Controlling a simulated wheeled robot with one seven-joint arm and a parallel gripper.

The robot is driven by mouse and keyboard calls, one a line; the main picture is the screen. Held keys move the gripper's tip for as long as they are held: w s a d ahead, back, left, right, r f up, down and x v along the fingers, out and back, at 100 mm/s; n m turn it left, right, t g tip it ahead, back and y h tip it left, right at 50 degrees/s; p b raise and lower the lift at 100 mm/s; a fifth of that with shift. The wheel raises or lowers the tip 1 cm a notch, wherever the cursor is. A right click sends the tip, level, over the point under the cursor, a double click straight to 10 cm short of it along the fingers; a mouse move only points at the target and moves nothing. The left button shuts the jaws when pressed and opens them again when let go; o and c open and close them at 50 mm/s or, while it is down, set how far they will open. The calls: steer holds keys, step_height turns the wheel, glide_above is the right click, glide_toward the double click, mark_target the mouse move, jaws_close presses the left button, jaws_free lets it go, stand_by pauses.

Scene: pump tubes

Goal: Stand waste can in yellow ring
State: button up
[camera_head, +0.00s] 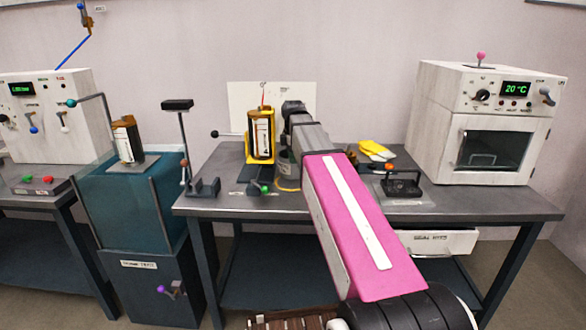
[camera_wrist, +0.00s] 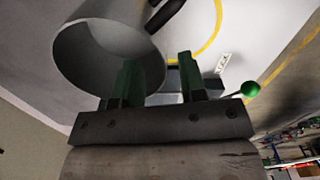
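The waste can, a grey open-topped cylinder (camera_wrist: 80,62), fills the upper left of the wrist view. In the head view the can (camera_head: 284,166) stands on the bench, partly hidden by my arm. A curved part of the yellow ring (camera_wrist: 213,38) shows right of the can, and its front edge (camera_head: 288,189) shows at the can's foot in the head view. Whether the can is wholly within the ring is hidden. My gripper (camera_wrist: 157,78) is at the can's rim with its dark green fingers apart, one overlapping the can's opening in the picture, the other to its right.
A yellow holder with a bottle (camera_head: 261,134) stands left of the can. A green-knobbed lever (camera_wrist: 250,90) is close to my gripper. Yellow gloves (camera_head: 374,149), a small dark stand (camera_head: 402,186) and a white oven (camera_head: 486,120) are to the right. A blue tank (camera_head: 135,205) is left.

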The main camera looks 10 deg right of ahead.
glide_above(293, 178)
steer(key=f, duration=0.4)
steer(key=shift+w+f, duration=0.2)
steer(key=shift+f, duration=0.05)
jaws_close()
steer(key=shift+r, duration=0.1)
